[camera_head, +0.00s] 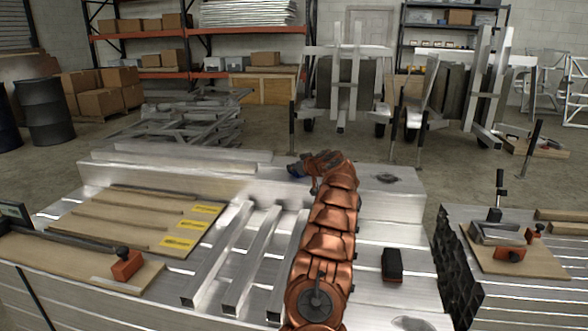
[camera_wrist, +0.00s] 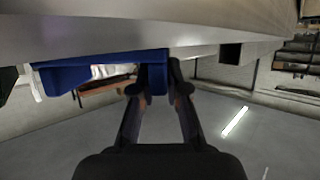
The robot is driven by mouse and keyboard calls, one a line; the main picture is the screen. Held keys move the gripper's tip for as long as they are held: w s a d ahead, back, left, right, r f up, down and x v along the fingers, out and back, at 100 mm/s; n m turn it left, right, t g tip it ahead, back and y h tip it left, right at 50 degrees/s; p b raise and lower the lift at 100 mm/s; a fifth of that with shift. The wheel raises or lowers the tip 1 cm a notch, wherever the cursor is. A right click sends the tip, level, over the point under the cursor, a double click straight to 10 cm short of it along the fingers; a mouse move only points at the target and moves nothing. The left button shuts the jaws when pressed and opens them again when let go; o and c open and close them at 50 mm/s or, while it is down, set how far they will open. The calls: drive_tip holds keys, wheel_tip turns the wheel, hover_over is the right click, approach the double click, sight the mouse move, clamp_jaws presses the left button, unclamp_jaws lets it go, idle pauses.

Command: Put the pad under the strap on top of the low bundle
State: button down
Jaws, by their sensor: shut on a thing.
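My gripper (camera_wrist: 160,75) is shut on a blue pad (camera_wrist: 100,73), which sticks out to the left of the fingers in the wrist view. In the head view my copper arm reaches away over the aluminium, and the gripper (camera_head: 306,168) is at its far end, with a small dark blue part of the pad (camera_head: 294,170) showing beside it. A pale surface (camera_wrist: 130,30) lies close along the pad in the wrist view. A broad, low aluminium stack (camera_head: 385,205) lies beneath and around the arm. I cannot make out the strap, nor tell for sure which stack is the low bundle.
Aluminium bars (camera_head: 215,258) and a board with yellow labels (camera_head: 130,222) lie left of my arm. A black block (camera_head: 392,265) lies to its right. Another stack (camera_head: 520,302) with a tool board is at right. Upright trailers (camera_head: 350,85) stand behind, with open floor between.

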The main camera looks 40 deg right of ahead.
drive_tip(key=c, duration=1.2)
unclamp_jaws()
drive_tip(key=shift+r+p, duration=0.15)
drive_tip(key=shift+p, duration=0.15)
drive_tip(key=shift+b+v, duration=0.5)
drive_tip(key=shift+v, duration=5.5)
